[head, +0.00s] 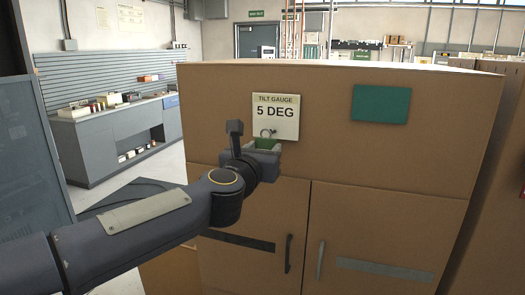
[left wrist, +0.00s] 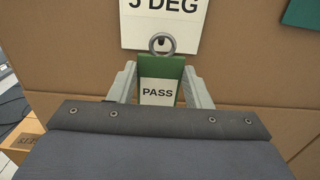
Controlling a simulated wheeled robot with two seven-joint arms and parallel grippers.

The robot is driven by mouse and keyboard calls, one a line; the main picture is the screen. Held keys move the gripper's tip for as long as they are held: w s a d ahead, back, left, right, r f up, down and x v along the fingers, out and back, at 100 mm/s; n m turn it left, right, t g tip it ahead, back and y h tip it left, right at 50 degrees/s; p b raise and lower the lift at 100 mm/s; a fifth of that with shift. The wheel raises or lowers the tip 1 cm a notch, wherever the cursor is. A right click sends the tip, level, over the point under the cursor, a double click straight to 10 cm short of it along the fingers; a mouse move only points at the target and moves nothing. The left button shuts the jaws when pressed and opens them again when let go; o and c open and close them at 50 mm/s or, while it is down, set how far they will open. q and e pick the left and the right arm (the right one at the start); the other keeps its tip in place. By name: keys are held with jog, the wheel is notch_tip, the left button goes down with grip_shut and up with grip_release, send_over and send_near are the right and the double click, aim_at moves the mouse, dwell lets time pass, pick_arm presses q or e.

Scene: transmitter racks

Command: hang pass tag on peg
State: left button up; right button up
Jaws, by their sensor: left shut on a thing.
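The pass tag (left wrist: 160,92) is green with a white label reading PASS. My left gripper (left wrist: 160,85) is shut on it, with one finger at each side. A metal ring (left wrist: 162,43) shows just above the tag, against the lower part of the TILT GAUGE 5 DEG sign (head: 275,116). I cannot tell a peg apart from the ring, nor whether the ring touches the sign. My right gripper is not in view.
The sign is on the upper front of a brown cabinet (head: 340,140), left of a blank green plate (head: 381,104). A grey counter (head: 110,140) with small boxes stands at the back left.

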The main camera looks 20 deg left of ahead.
aim_at(265, 148)
pick_arm(q)
jog(key=shift+w, duration=0.15)
jog(key=shift+w, duration=1.5)
jog(key=shift+w+f+b, duration=0.1)
jog(key=shift+f+b, duration=0.05)
jog(key=shift+b, duration=0.2)
jog(key=shift+w+d+f+b, duration=0.1)
jog(key=shift+w+f+b, duration=0.2)
jog(key=shift+f+b, duration=0.1)
jog(key=shift+f, duration=0.1)
jog(key=shift+w, duration=0.25)
jog(key=shift+w, duration=0.35)
jog(key=shift+w, duration=0.1)
